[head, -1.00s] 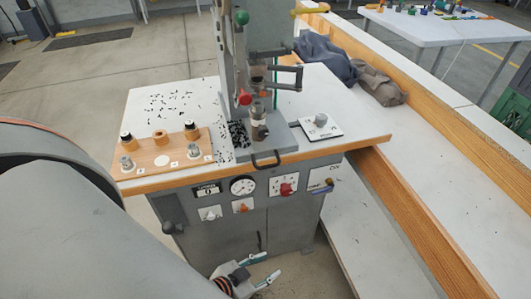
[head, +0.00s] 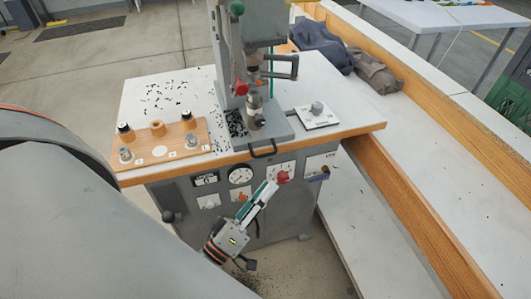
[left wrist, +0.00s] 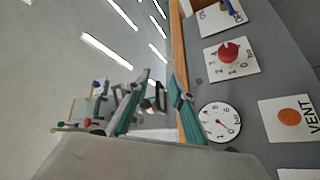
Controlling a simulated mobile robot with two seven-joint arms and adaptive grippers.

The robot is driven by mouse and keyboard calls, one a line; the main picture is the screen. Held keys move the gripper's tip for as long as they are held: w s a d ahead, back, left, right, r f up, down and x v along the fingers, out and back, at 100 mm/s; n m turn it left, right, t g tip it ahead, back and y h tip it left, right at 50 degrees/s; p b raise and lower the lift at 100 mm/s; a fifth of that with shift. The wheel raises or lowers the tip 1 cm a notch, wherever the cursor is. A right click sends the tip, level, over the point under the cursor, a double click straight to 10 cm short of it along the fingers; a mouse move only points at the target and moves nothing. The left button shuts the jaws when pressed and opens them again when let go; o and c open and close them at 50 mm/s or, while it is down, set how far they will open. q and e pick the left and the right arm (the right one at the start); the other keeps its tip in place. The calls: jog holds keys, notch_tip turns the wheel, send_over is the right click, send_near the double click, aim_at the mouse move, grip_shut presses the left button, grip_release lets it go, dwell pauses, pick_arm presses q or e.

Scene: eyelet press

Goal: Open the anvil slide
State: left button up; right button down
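The press (head: 235,60) stands on the white worktop. Its grey anvil slide (head: 270,133) lies at the front of the machine base, with a black loop handle (head: 263,150) over the front edge. The slide appears pushed in. My left gripper (head: 268,190) is in front of the control panel, below the handle and apart from it, fingers pointing up. In the left wrist view its two teal-edged fingers (left wrist: 158,78) are spread with a gap between them. A small dark piece, probably the handle (left wrist: 160,96), shows between them. My right gripper is not in view.
The panel carries a gauge (head: 240,175), a red knob (head: 282,177) and other controls near my left fingers. A wooden block with fittings (head: 160,150) sits left on the worktop. A white plate with a knob (head: 317,115) lies right. Wooden rails (head: 400,210) run along the right.

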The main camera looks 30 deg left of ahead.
aim_at(266, 154)
pick_arm(q)
jog(key=shift+w+a+r+n+t+y+p, duration=0.25)
jog(key=shift+w+a+r+n+y, duration=0.3)
jog(key=shift+w+a+r+n, duration=0.45)
jog(key=shift+w+a+r+n+t+y+p, duration=0.2)
jog(key=shift+w+a+r+n+y, duration=0.35)
jog(key=shift+w, duration=0.8)
jog(key=shift+w+a+r+n+t+y+p, duration=0.2)
jog(key=shift+w+a+r+n+y, duration=0.35)
jog(key=shift+w+r, duration=0.5)
jog(key=shift+w+f, duration=0.1)
jog(key=shift+d, duration=0.1)
grip_shut()
